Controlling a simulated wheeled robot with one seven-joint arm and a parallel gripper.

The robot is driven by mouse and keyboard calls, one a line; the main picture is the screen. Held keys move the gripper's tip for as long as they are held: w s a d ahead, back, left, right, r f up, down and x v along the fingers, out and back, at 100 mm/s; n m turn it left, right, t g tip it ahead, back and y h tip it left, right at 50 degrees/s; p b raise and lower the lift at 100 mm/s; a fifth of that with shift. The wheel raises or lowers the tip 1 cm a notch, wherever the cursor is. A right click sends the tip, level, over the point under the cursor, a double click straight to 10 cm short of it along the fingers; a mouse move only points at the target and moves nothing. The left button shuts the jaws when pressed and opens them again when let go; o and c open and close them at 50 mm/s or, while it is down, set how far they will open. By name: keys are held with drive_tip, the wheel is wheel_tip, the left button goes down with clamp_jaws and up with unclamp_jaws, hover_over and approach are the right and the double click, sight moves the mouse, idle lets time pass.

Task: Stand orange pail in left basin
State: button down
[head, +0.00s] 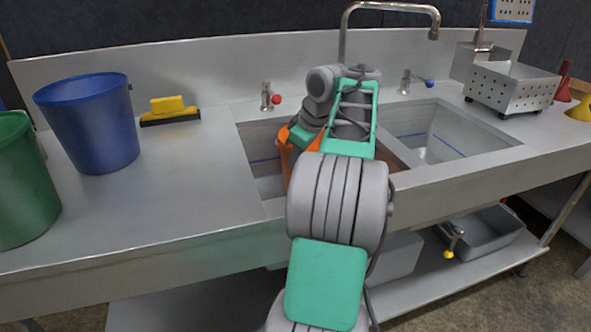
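An orange pail (284,158) shows partly behind my arm, within the opening of the left basin (262,176). My arm hides most of the pail, so I cannot tell whether it rests on the basin floor or hangs above it, or whether it is upright. My gripper is at the far end of the arm, over the left basin, and its fingers are hidden behind the arm links. The right basin (436,145) is beside it and looks empty.
A blue bucket (95,130) and a green bucket (22,190) stand on the left counter, with a yellow squeegee (169,112) behind. The faucet (343,35) rises behind the basins. A perforated metal box (513,88) stands at right. The front left counter is clear.

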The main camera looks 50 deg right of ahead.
drive_tip(key=shift+f, duration=0.75)
drive_tip(key=c, duration=2.1)
unclamp_jaws()
drive_tip(key=shift+a+f, duration=0.1)
drive_tip(key=shift+f, duration=0.15)
drive_tip(key=o, duration=0.5)
drive_tip(key=shift+r, duration=0.1)
drive_tip(key=shift+r, duration=0.35)
drive_tip(key=p+v, duration=0.8)
drive_tip(key=v, duration=0.3)
drive_tip(key=shift+s+r, duration=0.2)
drive_tip(key=shift+s, duration=0.05)
